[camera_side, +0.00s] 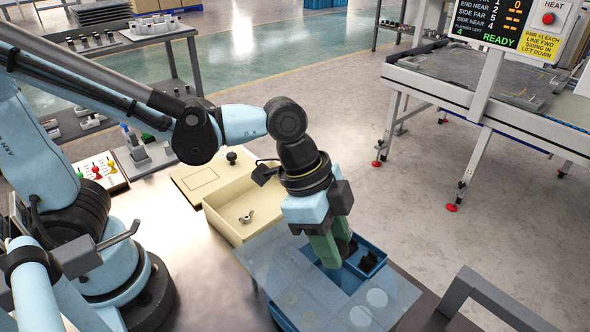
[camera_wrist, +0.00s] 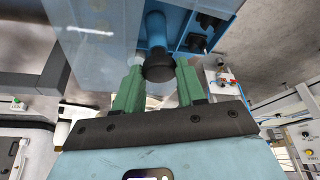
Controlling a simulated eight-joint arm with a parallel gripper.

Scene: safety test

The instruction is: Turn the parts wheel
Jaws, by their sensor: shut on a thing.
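In the side view a blue box (camera_side: 373,247) with compartments holds black parts (camera_side: 368,262). A pale see-through cover (camera_side: 300,285) with round marks lies over much of it. A distinct wheel outline is hard to make out. In the wrist view a short blue post with a black knob (camera_wrist: 158,68) stands out from the blue box (camera_wrist: 178,12). My gripper (camera_side: 333,258) reaches down to the box with its green fingers. In the wrist view my gripper (camera_wrist: 159,62) is shut on the black knob, one finger on each side.
A cream tray (camera_side: 226,218) with a small metal part (camera_side: 246,217) lies left of the box. A dark grey rail (camera_side: 490,295) stands at the lower right. A conveyor table (camera_side: 480,95) with a READY display (camera_side: 490,20) is at the back right. Open floor lies between.

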